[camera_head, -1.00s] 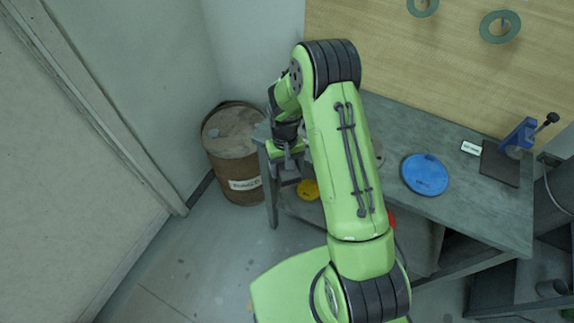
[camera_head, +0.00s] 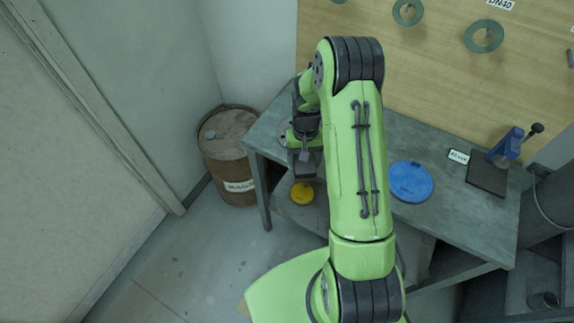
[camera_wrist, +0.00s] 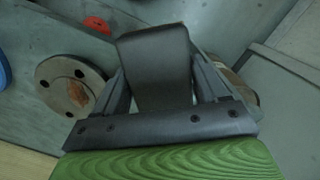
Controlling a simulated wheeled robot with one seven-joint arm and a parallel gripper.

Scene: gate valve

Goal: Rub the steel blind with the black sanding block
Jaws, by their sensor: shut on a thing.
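The black sanding block (camera_wrist: 155,62) is held between the fingers of my gripper (camera_wrist: 162,88), shut on it in the wrist view. In the head view my gripper (camera_head: 304,158) is over the left end of the bench, and the block is hard to tell from the dark fingers. The steel blind (camera_wrist: 58,92), a grey round disc with bolt holes and a rusty brown patch, lies left of the gripper in the wrist view. The block is apart from it in that picture. In the head view I cannot make the blind out clearly; my arm covers much of the bench.
A yellow disc (camera_head: 302,193) lies lower down. A rusty drum (camera_head: 228,155) stands left of the bench. Gaskets (camera_head: 484,36) hang on the wooden board.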

